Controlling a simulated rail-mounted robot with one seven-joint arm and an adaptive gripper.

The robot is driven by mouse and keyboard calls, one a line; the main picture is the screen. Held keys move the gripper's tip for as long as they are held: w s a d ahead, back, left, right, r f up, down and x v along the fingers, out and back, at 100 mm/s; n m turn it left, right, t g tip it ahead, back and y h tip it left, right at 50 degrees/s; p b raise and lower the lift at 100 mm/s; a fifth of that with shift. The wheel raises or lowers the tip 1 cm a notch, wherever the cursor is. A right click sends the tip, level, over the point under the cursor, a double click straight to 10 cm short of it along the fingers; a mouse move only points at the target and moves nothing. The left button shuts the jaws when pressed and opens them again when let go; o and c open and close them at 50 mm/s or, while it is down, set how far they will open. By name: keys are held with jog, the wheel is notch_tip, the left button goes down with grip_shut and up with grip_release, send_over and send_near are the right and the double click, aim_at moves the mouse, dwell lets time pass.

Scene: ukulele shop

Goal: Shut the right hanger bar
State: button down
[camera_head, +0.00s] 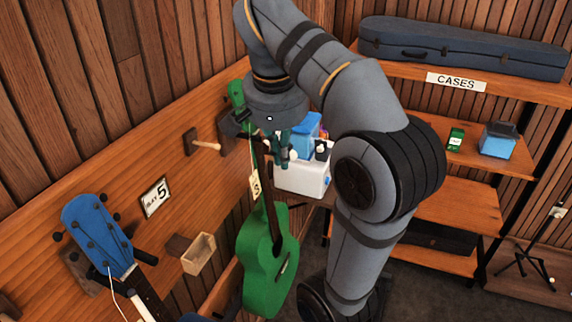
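A green ukulele (266,262) hangs on the wooden wall board, its headstock (236,93) up and a price tag on its neck. A dark hanger part (233,124) shows at the left of its neck, just left of my wrist. My arm hides part of this right hanger, and I cannot make out its bar or whether it is open. My gripper (281,158) points down just right of the green ukulele's neck. Its fingers are small and overlap the background, so their opening is unclear. I see nothing clearly held in it.
A blue ukulele (98,235) hangs at the left beside a "5" sign (155,197). A wooden peg (205,145) and a small wooden box (198,254) stick out from the board. A white container (303,180) stands behind my gripper. Shelves with a blue case (465,48) are at right.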

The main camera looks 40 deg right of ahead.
jog(key=shift+w+d+f+p, duration=0.3)
jog(key=shift+w+d+f, duration=0.5)
jog(key=shift+d, duration=0.1)
jog(key=shift+w+d+f+p, duration=0.3)
jog(key=shift+w+d+f, duration=0.35)
jog(key=shift+d+f, duration=0.2)
jog(key=shift+d, duration=0.1)
jog(key=shift+d, duration=0.1)
